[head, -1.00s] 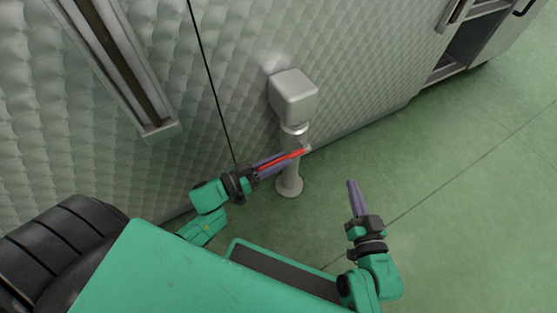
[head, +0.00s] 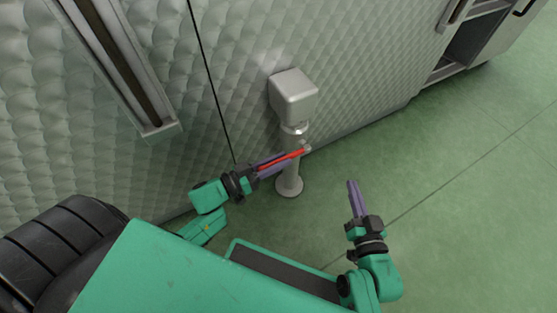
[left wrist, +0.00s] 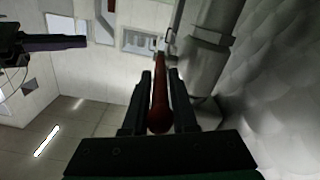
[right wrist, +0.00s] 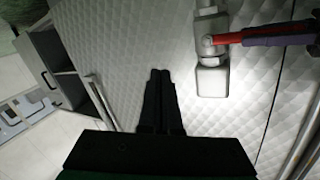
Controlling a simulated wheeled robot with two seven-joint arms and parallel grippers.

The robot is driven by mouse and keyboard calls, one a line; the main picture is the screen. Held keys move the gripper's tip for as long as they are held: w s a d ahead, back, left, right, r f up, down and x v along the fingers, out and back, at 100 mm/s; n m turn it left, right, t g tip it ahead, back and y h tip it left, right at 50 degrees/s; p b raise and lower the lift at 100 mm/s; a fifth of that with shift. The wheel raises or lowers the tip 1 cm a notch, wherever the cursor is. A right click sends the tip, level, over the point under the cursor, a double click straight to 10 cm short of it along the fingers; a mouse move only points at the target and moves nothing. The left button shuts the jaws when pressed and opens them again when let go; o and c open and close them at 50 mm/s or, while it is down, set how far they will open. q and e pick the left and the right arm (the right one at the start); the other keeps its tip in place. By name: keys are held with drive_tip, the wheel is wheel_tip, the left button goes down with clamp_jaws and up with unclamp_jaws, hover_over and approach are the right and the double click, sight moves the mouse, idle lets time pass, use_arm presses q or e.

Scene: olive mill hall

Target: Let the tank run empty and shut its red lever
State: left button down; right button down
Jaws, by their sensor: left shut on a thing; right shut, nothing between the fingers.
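The red lever (head: 292,156) runs from a small metal valve (right wrist: 207,40) on a pale grey upright pipe (head: 290,183). My left gripper (head: 278,162) is shut on the lever, its purple fingers along both sides. In the left wrist view the red lever (left wrist: 160,105) lies between the two fingers. The right wrist view also shows the lever (right wrist: 232,38) meeting the valve. My right gripper (head: 352,184) is shut and empty, to the right of the pipe and apart from it. I cannot make out the tank or any liquid for certain.
A pale grey box (head: 294,97) tops the pipe, close to a quilted grey wall (head: 365,70). A framed slot (head: 118,65) is at upper left. An open cabinet (head: 462,48) stands at upper right. Green floor (head: 470,190) is clear on the right.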

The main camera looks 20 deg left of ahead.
sight(280, 159)
idle(0.4)
